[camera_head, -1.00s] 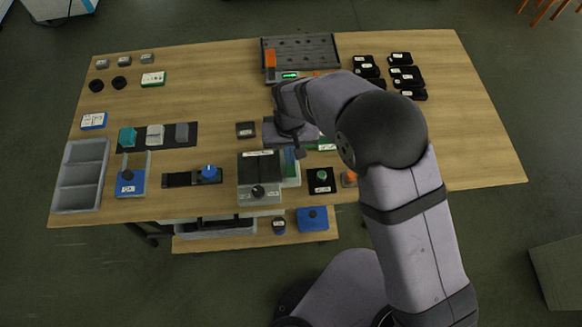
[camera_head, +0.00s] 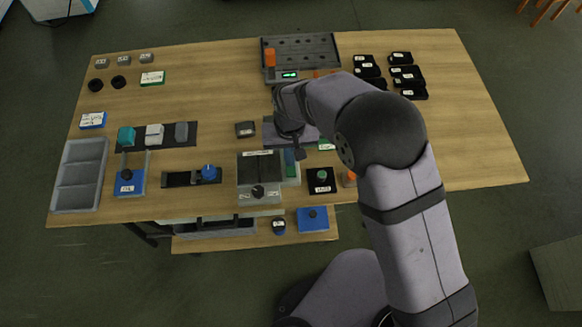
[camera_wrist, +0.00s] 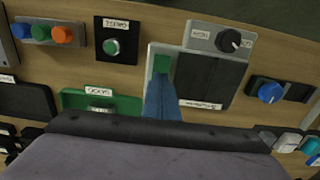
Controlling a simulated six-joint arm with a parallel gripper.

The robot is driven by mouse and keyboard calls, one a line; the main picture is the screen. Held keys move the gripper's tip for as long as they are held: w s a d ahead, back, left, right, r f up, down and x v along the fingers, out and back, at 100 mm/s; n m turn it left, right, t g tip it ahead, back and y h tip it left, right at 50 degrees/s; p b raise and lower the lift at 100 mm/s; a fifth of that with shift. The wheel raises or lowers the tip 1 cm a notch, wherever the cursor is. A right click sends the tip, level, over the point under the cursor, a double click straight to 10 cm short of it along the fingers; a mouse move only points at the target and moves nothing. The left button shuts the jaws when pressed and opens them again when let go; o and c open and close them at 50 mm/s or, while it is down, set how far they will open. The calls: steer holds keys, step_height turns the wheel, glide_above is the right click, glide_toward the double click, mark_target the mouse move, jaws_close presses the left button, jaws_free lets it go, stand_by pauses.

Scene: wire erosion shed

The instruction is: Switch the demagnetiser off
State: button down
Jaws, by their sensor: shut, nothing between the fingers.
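The device I take to be the demagnetiser (camera_head: 262,168) is a grey box with a black two-part top, near the front middle of the bench. Its label is too small to read surely. It also shows in the wrist view (camera_wrist: 213,75). Its front panel carries a black rotary knob (camera_head: 258,191) between small labels, also seen in the wrist view (camera_wrist: 228,40). I cannot tell which label it points at. My gripper (camera_wrist: 160,85) is shut and empty, its blue fingers pointing beside the black top, away from the knob. In the head view my gripper (camera_head: 290,162) is at the box's right edge; contact is unclear.
A black box with a green button (camera_head: 321,175) stands right of the device. A slide with a blue knob (camera_head: 209,172) lies left of it. A green-edged tray (camera_wrist: 100,103) is close to my gripper. The bench's left centre and right side have free room.

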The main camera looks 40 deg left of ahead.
steer(key=shift+f, duration=0.25)
steer(key=shift+r, duration=0.15)
step_height(320, 180, up, 7)
steer(key=p, duration=0.5)
stand_by(0.5)
stand_by(0.4)
